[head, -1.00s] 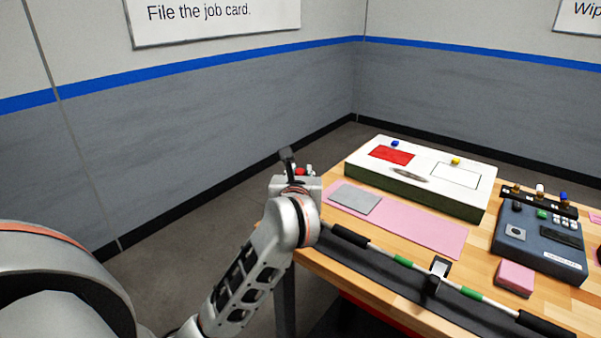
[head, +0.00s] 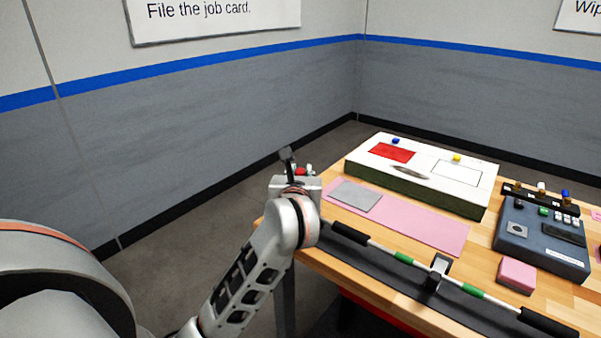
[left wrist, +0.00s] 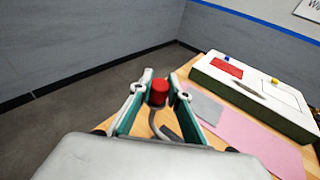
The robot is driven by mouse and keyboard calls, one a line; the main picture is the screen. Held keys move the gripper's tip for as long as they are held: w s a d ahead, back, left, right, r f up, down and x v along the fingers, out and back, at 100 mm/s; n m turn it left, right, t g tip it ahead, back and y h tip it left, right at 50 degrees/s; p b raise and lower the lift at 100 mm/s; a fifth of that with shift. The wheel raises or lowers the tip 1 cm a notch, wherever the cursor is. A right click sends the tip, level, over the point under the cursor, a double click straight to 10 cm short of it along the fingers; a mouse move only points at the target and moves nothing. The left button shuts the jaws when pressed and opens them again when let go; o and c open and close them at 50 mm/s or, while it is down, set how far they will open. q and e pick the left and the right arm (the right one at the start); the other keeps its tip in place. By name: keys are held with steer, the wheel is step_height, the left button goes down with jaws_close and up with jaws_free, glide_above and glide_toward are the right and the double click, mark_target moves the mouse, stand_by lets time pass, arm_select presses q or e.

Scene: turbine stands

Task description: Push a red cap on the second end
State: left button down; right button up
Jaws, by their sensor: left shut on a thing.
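My left gripper (left wrist: 159,94) is shut on a red cap (left wrist: 158,90), which sits between its fingertips in the left wrist view. In the head view the left gripper (head: 297,168) is at the table's far left corner, partly hidden behind my own wrist; a bit of red shows there. A pale rod (head: 382,249) with green bands and black end sections lies along the front of the table. A dark upright holder (head: 437,272) stands at its middle. The rod's left end is just right of my wrist. My right gripper is not in view.
A white box (head: 448,190) with a red panel stands at the back. A pink mat (head: 420,228) with a grey plate (head: 356,196) lies before it. A blue-grey device (head: 540,240) and a pink block (head: 516,275) are at the right. The floor left of the table is clear.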

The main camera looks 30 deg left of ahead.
arm_select(q)
steer(key=shift+f, duration=0.55)
steer(key=shift+d+f, duration=0.1)
steer(key=shift+f, duration=0.1)
steer(key=c, duration=1.8)
jaws_free()
steer(key=shift+c, duration=0.2)
steer(key=shift+r, duration=0.25)
steer(key=shift+o, duration=0.8)
steer(key=shift+r, duration=0.1)
